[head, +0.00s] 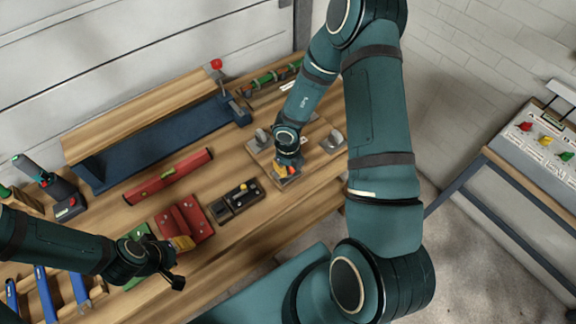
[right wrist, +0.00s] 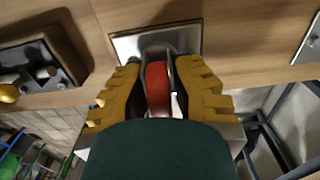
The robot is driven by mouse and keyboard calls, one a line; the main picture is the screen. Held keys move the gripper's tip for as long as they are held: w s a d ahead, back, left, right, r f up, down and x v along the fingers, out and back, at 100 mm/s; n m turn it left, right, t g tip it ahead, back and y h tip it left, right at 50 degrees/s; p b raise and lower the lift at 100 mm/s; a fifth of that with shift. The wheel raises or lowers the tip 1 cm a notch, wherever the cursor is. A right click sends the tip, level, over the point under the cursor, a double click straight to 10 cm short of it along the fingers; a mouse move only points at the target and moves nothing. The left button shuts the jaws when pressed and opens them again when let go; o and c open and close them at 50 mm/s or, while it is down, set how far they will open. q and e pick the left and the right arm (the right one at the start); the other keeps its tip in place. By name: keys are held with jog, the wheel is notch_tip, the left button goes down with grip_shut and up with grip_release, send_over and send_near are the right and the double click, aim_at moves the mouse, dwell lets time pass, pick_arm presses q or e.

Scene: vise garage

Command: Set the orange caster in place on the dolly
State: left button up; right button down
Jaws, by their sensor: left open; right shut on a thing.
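The orange caster (right wrist: 157,88) shows in the right wrist view as an orange-red wheel in a grey metal fork. My right gripper (right wrist: 160,92) is shut on it, its yellow finger pads on either side. The caster is over a bare metal plate (right wrist: 128,45); I cannot tell whether they touch. In the head view, my right gripper (head: 288,168) is at the near corner of the wooden dolly (head: 318,152), and the caster (head: 281,171) is partly hidden. Grey casters stand at the dolly's left (head: 261,138) and right (head: 334,139) corners. My left gripper (head: 179,262) is open and empty.
A dark block with small parts (head: 238,198) lies left of the dolly. A panel with coloured knobs (head: 545,140) stands at the right. The bench edge is close to the dolly.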

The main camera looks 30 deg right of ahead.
jog(key=shift+c, duration=2.3)
grip_release()
notch_tip(320, 180, up, 5)
jog(key=p, duration=0.5)
jog(key=shift+f, duration=0.1)
pick_arm(q)
jog(key=shift+r, duration=2.4)
pick_arm(e)
jog(key=shift+r, duration=1.1)
